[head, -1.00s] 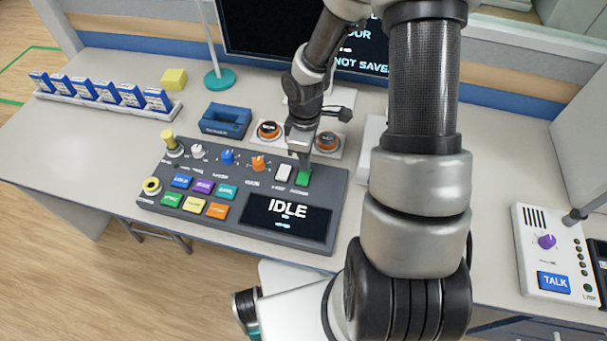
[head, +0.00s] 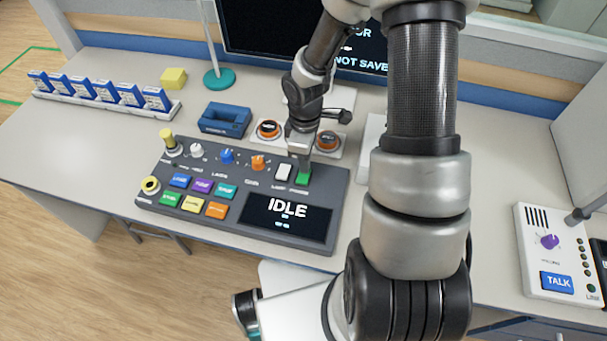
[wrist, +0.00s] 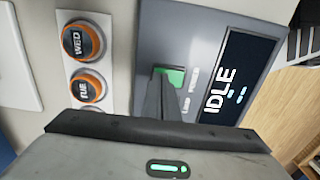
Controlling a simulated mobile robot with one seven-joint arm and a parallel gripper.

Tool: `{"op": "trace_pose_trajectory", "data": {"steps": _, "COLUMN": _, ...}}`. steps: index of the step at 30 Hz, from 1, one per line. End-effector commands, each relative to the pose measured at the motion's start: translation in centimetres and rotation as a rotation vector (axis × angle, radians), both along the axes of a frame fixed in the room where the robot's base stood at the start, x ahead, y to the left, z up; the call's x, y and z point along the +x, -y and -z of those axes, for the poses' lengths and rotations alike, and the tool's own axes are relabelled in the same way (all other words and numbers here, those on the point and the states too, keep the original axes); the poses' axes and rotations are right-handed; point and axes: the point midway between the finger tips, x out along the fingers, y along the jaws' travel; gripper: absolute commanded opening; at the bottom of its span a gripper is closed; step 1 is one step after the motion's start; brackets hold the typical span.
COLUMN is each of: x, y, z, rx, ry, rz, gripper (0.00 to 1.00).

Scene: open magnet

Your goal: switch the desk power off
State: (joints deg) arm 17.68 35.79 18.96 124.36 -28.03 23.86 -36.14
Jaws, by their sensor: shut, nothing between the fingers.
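The dark grey control desk panel (head: 345,196) lies on the table, with a lit screen (head: 285,217) reading IDLE. At its upper right corner is a green switch (head: 303,178) labelled as power; it also shows in the wrist view (wrist: 174,76). A white switch (head: 284,172) is just left of it. My gripper (head: 302,166) is shut and empty, pointing down with its tips at the green switch, seeming to touch it. In the wrist view the shut fingers (wrist: 160,88) cover part of the switch, so its tilt is hard to tell.
The panel carries several knobs and coloured buttons (head: 203,187). A TALK box (head: 546,250) is at the right.

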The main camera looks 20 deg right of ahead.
Motion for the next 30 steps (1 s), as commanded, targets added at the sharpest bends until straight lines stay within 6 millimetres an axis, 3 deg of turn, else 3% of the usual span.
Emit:
{"op": "trace_pose_trajectory", "data": {"steps": 8, "x": 0.0, "y": 0.0, "z": 0.0, "rx": 0.001, "ry": -0.001, "rz": 0.0, "gripper": 0.0}}
{"op": "trace_pose_trajectory", "data": {"steps": 30, "x": 0.0, "y": 0.0, "z": -5.9, "rx": 0.0, "ry": 0.0, "rz": 0.0, "gripper": 0.0}}
